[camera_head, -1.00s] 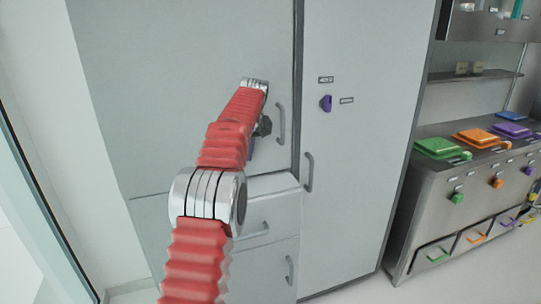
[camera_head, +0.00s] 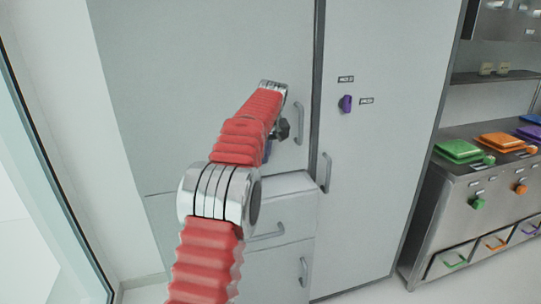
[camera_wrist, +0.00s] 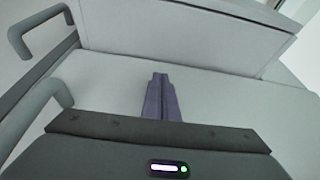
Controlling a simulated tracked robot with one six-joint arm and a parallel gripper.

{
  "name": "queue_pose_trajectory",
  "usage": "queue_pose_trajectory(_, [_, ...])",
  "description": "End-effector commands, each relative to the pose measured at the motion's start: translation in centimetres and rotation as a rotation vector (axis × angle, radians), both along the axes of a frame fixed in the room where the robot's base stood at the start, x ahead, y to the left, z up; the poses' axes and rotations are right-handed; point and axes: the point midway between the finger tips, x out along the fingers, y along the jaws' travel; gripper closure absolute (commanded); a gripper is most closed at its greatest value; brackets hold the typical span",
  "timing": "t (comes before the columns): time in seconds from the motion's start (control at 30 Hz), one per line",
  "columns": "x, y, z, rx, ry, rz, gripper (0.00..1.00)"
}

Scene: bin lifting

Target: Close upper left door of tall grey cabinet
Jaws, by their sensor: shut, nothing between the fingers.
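The upper left door (camera_head: 190,70) of the tall grey cabinet fills the left of the head view. Its right edge looks about level with the dark strip beside the tall right door, so it looks shut or nearly shut. Its handle (camera_head: 299,123) is near that edge and shows large in the wrist view (camera_wrist: 45,100). My gripper (camera_head: 268,150) is mostly hidden behind my red arm, just left of the handle. In the wrist view my purple fingers (camera_wrist: 160,78) are together and empty, pointing at the door's face. I cannot tell whether they touch it.
A steel counter (camera_head: 430,225) with coloured lids is at right, and a glass panel (camera_head: 50,200) at left.

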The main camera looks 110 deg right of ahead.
Motion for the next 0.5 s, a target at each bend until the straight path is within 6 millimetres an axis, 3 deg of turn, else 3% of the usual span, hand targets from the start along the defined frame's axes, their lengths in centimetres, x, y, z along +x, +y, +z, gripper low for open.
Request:
queue_pose_trajectory(0.4, [0.0, 3.7, 1.1, 0.005, 0.009, -0.005, 1.00])
queue_pose_trajectory(0.5, [-0.1, 4.2, 2.5, 0.004, 0.009, -0.007, 1.00])
